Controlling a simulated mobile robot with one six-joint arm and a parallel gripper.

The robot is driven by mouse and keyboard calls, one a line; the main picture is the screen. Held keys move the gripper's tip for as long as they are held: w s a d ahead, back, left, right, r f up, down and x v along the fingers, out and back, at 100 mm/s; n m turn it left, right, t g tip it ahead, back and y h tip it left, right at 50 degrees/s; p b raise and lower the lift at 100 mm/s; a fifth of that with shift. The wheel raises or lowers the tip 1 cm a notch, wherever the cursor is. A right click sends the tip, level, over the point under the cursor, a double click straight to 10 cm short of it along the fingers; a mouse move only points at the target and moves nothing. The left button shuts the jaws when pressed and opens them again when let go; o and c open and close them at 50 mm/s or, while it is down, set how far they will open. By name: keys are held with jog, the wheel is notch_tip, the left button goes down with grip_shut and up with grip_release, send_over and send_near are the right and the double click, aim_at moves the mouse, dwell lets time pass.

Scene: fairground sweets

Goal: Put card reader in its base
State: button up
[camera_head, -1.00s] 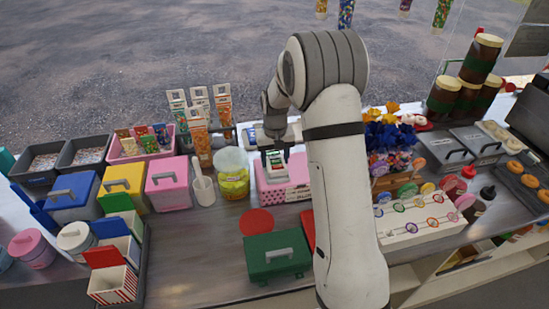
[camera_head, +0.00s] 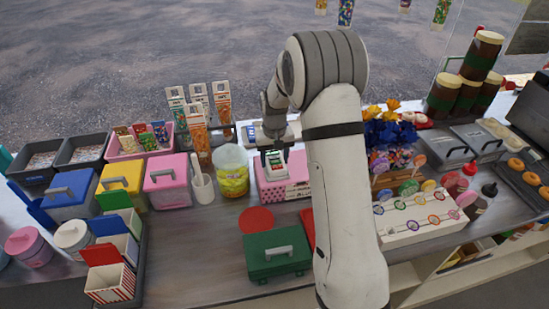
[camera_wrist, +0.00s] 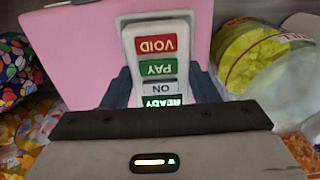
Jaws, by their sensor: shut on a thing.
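The card reader (camera_head: 275,161) is a white handset with a red VOID key, a green PAY key, a grey ON key and a READY display. It shows large and upside down in the wrist view (camera_wrist: 158,58). My gripper (camera_head: 274,168) is shut on the card reader, with a dark finger on each side of it. The reader is at the pink box (camera_head: 268,194) with white dots; whether it touches the box is unclear. I cannot make out the reader's base for certain; my wrist and arm cover part of that area.
A clear tub with yellow content (camera_head: 232,174) stands close left of the pink box. A green case (camera_head: 277,262) and a red disc (camera_head: 256,220) lie in front. Flowers and lollipops crowd the right. Bare counter shows at front left (camera_head: 195,250).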

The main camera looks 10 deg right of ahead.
jog(key=o, duration=1.5)
jog(key=shift+c, duration=0.2)
jog(key=shift+r, duration=0.1)
jog(key=shift+r+p, duration=2.6)
jog(key=shift+r, duration=1.8)
